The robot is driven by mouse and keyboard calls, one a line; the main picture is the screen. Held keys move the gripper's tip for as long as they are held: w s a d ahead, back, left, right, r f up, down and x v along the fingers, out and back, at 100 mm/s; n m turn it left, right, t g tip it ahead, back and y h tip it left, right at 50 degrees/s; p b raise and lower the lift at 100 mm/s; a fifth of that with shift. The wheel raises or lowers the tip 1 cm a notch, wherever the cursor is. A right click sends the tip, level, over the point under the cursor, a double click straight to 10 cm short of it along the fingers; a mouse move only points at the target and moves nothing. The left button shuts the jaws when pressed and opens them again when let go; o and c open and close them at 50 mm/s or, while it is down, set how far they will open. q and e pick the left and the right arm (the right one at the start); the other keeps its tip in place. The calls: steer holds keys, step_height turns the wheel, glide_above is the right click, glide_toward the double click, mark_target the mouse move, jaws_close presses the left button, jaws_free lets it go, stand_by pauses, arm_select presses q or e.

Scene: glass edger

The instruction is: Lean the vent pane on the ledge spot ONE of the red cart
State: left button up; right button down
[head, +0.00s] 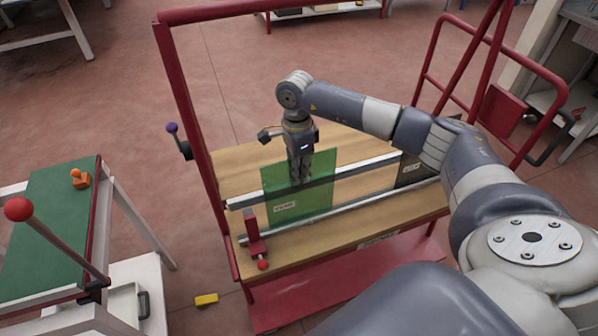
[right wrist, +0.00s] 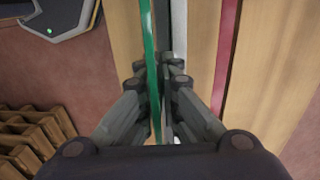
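The red cart (head: 285,299) has a wooden deck with two pale rails across it. A green see-through pane (head: 319,194) with a white label stands upright on the cart's left part, by the rails; the label is too small to read. My right gripper (head: 301,181) reaches down over its top edge, fingers on either side. In the right wrist view the pane (right wrist: 147,30) runs edge-on between the closely drawn fingers (right wrist: 160,75), which look shut on it. The pane's exact contact with the ledge is unclear. My left gripper is out of view.
A darker labelled pane (head: 413,169) stands farther right on the cart, partly behind my arm. A red stop with a red knob (head: 256,241) is at the deck's front left. A green-topped table (head: 50,210) stands left, and a yellow block (head: 206,300) lies on the floor.

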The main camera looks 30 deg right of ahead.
steer(key=shift+f+b, duration=0.4)
steer(key=shift+f, duration=0.05)
stand_by(0.7)
steer(key=c, duration=1.7)
jaws_free()
steer(key=shift+s, duration=0.1)
steer(key=shift+f, duration=0.1)
steer(key=r, duration=0.8)
steer(key=w+r, duration=0.1)
steer(key=r, duration=0.3)
steer(key=shift+d+r, duration=0.1)
